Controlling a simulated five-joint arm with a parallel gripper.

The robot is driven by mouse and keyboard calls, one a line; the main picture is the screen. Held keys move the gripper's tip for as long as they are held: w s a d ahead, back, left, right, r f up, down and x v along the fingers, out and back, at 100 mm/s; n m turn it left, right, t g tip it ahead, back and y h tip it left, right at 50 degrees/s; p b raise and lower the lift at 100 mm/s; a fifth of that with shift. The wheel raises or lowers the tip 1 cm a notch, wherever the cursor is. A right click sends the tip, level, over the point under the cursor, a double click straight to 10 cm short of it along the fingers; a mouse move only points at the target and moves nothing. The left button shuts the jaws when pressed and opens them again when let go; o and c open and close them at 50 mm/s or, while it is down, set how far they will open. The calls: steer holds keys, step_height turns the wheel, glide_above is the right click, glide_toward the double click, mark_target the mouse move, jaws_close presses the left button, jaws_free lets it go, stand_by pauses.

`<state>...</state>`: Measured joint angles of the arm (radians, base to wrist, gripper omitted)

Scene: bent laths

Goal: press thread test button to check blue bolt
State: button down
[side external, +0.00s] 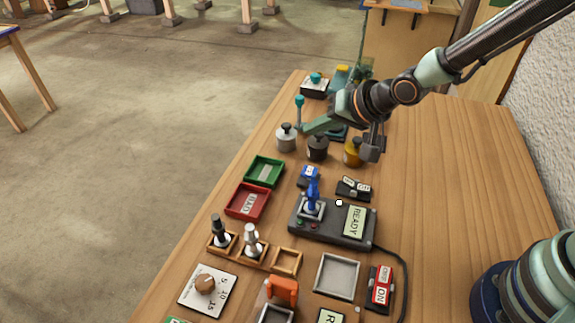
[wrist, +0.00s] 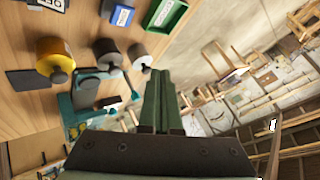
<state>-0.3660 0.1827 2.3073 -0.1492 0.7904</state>
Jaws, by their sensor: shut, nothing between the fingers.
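The blue bolt (side external: 313,192) stands upright in a holder on the left of the dark thread tester (side external: 333,228), whose display (side external: 356,221) reads READY. A small white round spot, perhaps the button (side external: 339,203), shows at the tester's far edge; I cannot tell for sure. Small green and red spots sit on its near left. My gripper (side external: 304,129) is shut and empty, beyond the tester and above the knobbed weights. In the wrist view its green fingers (wrist: 160,78) are together and point over the table edge. The tester does not show in the wrist view.
Silver, black and yellow weights (side external: 353,152) stand below my gripper; the yellow one also shows in the wrist view (wrist: 52,55). Green (side external: 264,171) and red (side external: 247,202) trays line the left edge. A wooden rack (side external: 285,262) holds bolts. The table's right side is clear.

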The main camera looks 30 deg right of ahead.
steer(key=shift+f, duration=0.1)
glide_toward(306, 170)
steer(key=shift+w+a+f, duration=0.3)
steer(key=shift+w+f, duration=0.15)
steer(key=shift+w, duration=0.35)
steer(key=shift+w+a+f, duration=0.3)
steer(key=shift+w+f, duration=0.15)
steer(key=shift+w, duration=0.4)
steer(key=shift+w+a+f, duration=0.3)
steer(key=shift+w+f, duration=0.2)
steer(key=shift+w, duration=0.3)
steer(key=shift+f, duration=0.1)
steer(key=shift+f, duration=0.3)
steer(key=shift+f, duration=0.8)
stand_by(1.1)
steer(key=shift+r, duration=1.25)
steer(key=shift+r, duration=2.5)
